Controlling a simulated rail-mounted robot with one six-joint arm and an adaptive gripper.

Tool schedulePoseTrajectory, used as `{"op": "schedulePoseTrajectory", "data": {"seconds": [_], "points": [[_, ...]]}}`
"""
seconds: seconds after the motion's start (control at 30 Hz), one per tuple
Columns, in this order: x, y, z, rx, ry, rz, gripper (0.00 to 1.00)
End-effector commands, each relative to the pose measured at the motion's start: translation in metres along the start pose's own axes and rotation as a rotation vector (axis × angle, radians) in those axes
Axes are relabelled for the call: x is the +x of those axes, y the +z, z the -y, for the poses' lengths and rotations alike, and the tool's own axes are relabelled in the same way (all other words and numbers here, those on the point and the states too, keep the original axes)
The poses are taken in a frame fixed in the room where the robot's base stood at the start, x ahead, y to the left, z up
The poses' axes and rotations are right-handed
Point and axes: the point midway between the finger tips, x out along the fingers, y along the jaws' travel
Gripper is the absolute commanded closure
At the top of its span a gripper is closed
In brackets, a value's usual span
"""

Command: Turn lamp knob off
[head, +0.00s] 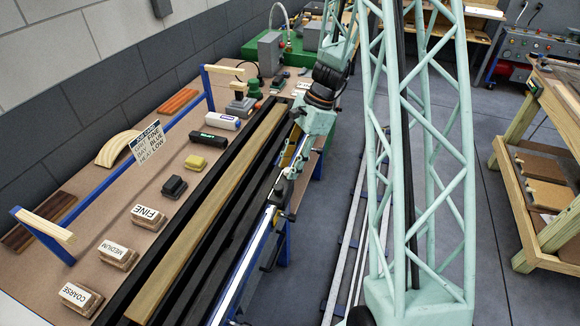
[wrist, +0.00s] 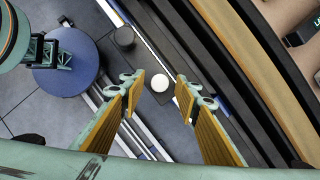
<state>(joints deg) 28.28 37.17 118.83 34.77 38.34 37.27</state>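My gripper (wrist: 159,88) is open and empty in the wrist view, its two yellow-padded fingers wide apart. Between the fingertips, farther from the camera, a white round disc (wrist: 160,84) sits on a dark plate. A black round knob-like part (wrist: 124,37) stands up near the upper end of that plate. I cannot tell for sure which of these is the lamp knob. In the head view, my gripper (head: 283,182) is over the front edge of the bench, beside a brightly lit white strip (head: 245,265). The knob is too small to make out there.
A long wooden strip (head: 217,180) lies between black rails along the bench. Sanding blocks labelled FINE (head: 149,217), MEDIUM (head: 117,256) and COARSE (head: 79,297) sit at left, near a blue-posted frame with a text card (head: 147,141). Open floor lies right of the bench.

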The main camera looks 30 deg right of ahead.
Motion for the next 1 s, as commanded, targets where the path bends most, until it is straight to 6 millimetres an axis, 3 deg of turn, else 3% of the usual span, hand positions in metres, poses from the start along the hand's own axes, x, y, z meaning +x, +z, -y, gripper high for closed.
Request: {"op": "schedulePoseTrajectory", "data": {"seconds": [0.2,0.47,1.0], "points": [[-0.0001,-0.0001,-0.0001,0.000,0.000,0.000,0.70],[-0.0002,-0.0002,-0.0001,0.000,0.000,0.000,0.94],[-0.0006,0.0000,0.0012,-0.090,0.038,0.000,0.94]]}}
